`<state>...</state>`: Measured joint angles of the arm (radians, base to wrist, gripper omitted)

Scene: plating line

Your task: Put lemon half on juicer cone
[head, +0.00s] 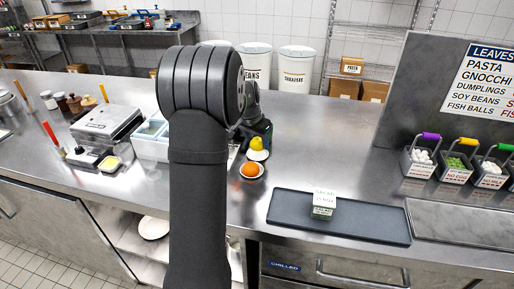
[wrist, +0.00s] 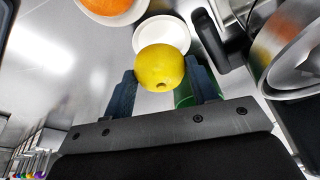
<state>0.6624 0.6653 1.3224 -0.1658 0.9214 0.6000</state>
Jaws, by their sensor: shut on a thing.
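The yellow lemon half (wrist: 160,68) sits between the two dark blue fingers of my gripper (wrist: 160,88) in the wrist view. My gripper is shut on it. In the head view the lemon half (head: 257,143) shows just above a small white dish (head: 257,155), beside my dark wrist. The white dish (wrist: 162,32) lies behind the lemon in the wrist view; I cannot tell whether they touch. No juicer cone can be made out for certain; my arm hides part of the counter in the head view.
An orange fruit (head: 250,170) sits in a white bowl near the lemon. A shiny round metal thing (wrist: 296,55) stands at the right in the wrist view. A dark tray (head: 375,222) with a small sign lies to the right. Counter behind it is clear.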

